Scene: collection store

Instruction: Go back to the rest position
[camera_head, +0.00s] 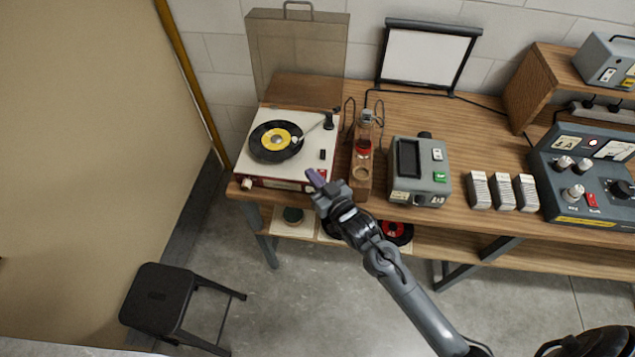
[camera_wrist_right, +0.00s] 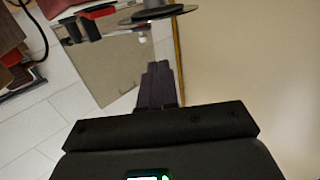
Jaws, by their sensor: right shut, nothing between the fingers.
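My right gripper (camera_head: 314,179) is in front of the red and white record player (camera_head: 318,150), near its front right corner. In the right wrist view its dark fingers (camera_wrist_right: 157,84) are together with nothing between them. A black record with a yellow label (camera_head: 262,148) lies on the turntable, and the record player's lid (camera_head: 297,50) stands open behind it. My left gripper is not in view.
Records lie on the lower shelf (camera_head: 440,244). A black stool (camera_head: 157,292) stands at the lower left.

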